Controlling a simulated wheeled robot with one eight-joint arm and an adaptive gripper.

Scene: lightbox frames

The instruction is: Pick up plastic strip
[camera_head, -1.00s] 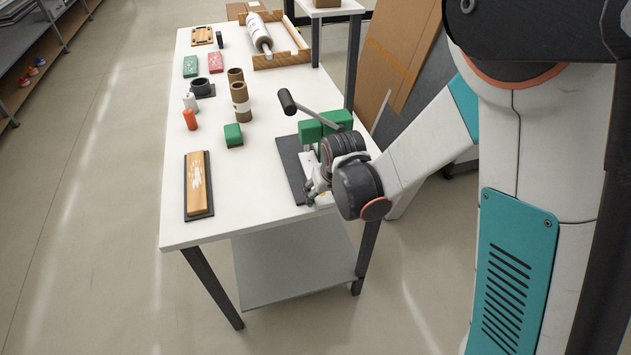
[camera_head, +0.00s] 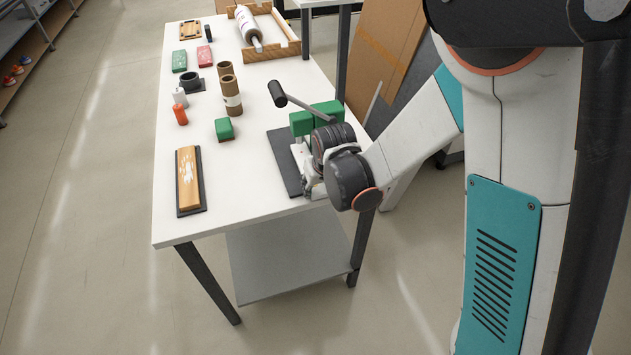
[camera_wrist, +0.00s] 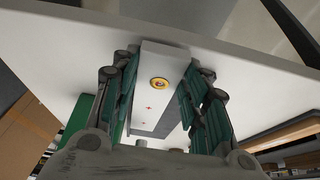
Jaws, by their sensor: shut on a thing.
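My gripper (camera_head: 310,186) is at the right front part of the white table, low beside the green lever device (camera_head: 315,117). In the wrist view, its green-padded fingers (camera_wrist: 161,88) stand on both sides of a long white block (camera_wrist: 153,108) with a yellow-ringed round mark and a small red mark. The fingers are shut on this block. I cannot tell whether it is the plastic strip; no other strip is clearly seen. In the head view my wrist hides most of the held piece.
A dark mat (camera_head: 284,165) lies under the device, whose black handle (camera_head: 277,94) sticks up left. A wooden bar on a dark base (camera_head: 188,179), a green block (camera_head: 224,129) and brown tubes (camera_head: 231,96) stand farther left. The front middle of the table (camera_head: 240,185) is clear.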

